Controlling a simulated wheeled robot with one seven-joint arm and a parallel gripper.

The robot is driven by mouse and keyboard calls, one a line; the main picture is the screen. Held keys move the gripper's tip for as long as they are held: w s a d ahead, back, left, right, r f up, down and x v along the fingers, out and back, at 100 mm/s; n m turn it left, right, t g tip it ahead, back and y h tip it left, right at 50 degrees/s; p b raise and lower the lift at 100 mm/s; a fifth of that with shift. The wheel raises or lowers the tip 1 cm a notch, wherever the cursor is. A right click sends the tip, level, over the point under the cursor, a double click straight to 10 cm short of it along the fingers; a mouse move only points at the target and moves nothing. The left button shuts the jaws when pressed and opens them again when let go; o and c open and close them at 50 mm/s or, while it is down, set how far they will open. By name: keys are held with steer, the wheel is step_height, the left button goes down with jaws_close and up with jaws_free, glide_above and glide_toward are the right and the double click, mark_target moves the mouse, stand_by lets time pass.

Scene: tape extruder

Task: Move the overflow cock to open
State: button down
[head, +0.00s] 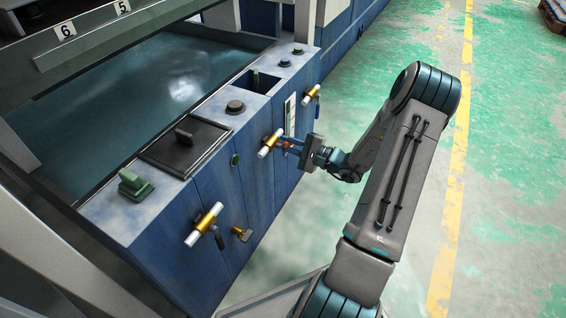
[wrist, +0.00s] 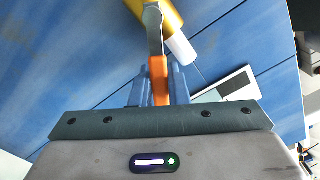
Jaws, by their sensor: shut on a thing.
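A brass cock (head: 266,148) with white pipe ends sits on the blue front panel, in the middle of three such cocks. No readable label marks it as the overflow cock. My gripper (head: 288,145) is at this middle cock. In the wrist view the cock's brass body (wrist: 170,12) is at the top, with a grey metal lever ending in an orange handle (wrist: 158,80). The blue fingers of my gripper (wrist: 158,88) are shut on the orange handle, one on each side. The fingers partly hide the handle's end.
A third cock (head: 311,96) sits farther along. The tank (head: 150,85) of dark liquid lies behind the panel top.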

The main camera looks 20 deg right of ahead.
steer(key=shift+w+d+r+n+b, duration=0.2)
steer(key=shift+r+n+b, duration=0.1)
steer(key=shift+n+b, duration=0.7)
steer(key=shift+d+r+n+b, duration=0.1)
steer(key=shift+r+n+b, duration=0.4)
steer(key=shift+n, duration=0.3)
steer(key=shift+r+n+b, duration=0.15)
steer(key=shift+n+b, duration=0.3)
steer(key=shift+n, duration=0.05)
steer(key=shift+r+n, duration=0.5)
steer(key=shift+n, duration=0.2)
steer(key=c, duration=1.3)
jaws_free()
steer(key=shift+d, duration=0.1)
